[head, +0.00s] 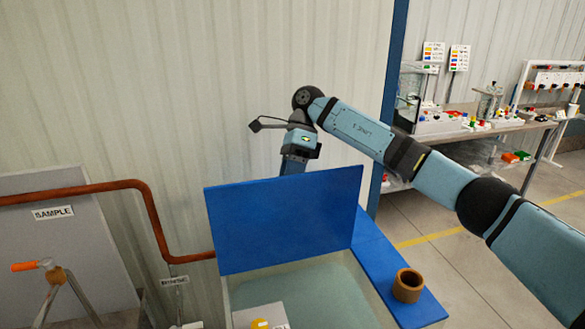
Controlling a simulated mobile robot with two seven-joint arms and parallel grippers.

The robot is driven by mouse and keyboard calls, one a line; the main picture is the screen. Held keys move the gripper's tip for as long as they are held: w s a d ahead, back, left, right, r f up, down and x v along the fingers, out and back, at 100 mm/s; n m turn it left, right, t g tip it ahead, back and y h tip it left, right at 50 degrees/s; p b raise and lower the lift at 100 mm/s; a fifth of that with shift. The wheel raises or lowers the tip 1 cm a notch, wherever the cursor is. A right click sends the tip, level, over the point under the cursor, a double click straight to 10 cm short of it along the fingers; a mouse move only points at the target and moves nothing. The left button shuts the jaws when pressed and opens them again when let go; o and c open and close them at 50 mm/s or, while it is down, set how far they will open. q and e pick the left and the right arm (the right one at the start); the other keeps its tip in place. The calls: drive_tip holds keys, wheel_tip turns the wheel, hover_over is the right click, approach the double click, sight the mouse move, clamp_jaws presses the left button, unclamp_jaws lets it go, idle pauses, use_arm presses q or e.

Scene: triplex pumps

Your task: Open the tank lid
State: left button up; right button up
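The blue tank lid (285,218) stands raised and nearly upright along the back of the tank (375,307). The tank's pale greenish interior shows below it. My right arm comes in from the right and reaches over to the far side of the lid. My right gripper (294,166) points down behind the lid's top edge. Its fingertips are hidden or too small to make out, so I cannot tell whether it touches the lid or is open. My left gripper is not in view.
A brown cup-like ring (408,285) sits on the blue ledge right of the tank. A copper pipe (150,215) and an orange-handled valve (35,265) are at left. A corrugated wall stands behind. A cluttered workbench (480,130) is at back right, with clear floor before it.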

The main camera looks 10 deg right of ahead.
drive_tip(key=v, duration=1.3)
drive_tip(key=shift+w+d+r, duration=0.15)
drive_tip(key=shift+w+r, duration=0.05)
drive_tip(key=shift+w, duration=0.1)
drive_tip(key=shift+f, duration=0.1)
